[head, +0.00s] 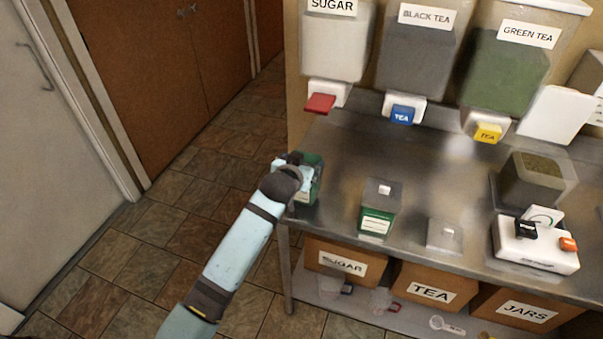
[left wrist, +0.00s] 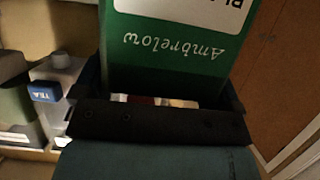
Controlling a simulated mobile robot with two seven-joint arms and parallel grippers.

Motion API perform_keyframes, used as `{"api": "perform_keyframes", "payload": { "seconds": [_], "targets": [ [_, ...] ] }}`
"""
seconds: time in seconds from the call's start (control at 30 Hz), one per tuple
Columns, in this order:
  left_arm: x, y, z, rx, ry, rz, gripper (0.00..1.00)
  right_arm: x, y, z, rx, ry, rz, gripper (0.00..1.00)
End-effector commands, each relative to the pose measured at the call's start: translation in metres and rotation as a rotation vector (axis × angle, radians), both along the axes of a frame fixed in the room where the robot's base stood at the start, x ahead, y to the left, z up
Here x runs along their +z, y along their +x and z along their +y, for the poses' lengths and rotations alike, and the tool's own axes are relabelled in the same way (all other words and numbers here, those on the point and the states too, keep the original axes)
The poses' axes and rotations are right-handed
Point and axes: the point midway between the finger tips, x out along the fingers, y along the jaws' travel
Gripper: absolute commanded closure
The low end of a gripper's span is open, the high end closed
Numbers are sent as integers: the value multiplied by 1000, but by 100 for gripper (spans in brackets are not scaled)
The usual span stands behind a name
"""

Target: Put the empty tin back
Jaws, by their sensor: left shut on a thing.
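My left gripper (head: 296,165) is shut on a green tin (head: 314,172) at the left end of the steel counter. My arm hides much of this tin, and I cannot tell if its base touches the counter. In the left wrist view the tin (left wrist: 180,45) fills the top middle, with a white label and the word "Ambrelow" upside down. Its inside is not visible. A second green tin (head: 377,222) with a grey, knobbed lid stands upright on the counter to the right. My right gripper is not in view.
Sugar (head: 334,45), black tea (head: 416,60) and green tea (head: 504,70) dispensers hang behind the steel counter (head: 410,158). A clear tub (head: 536,182) and a white scale (head: 534,258) stand at right. Labelled boxes, including the sugar box (head: 343,262), sit on the shelf below.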

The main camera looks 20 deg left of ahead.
Motion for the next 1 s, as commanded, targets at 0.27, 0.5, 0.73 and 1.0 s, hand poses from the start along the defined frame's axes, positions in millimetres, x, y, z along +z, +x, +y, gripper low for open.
{"api": "perform_keyframes", "payload": {
  "seconds": [0.27,0.5,0.73,1.0],
  "targets": [
    [-29,-1,0,0,1,1,55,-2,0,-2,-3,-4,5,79],
    [-31,-1,0,0,0,1,55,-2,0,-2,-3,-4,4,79],
    [-31,-1,0,0,0,1,0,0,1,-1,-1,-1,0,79],
    [-24,-15,0,0,-1,0,0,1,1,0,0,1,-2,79]
  ]
}}
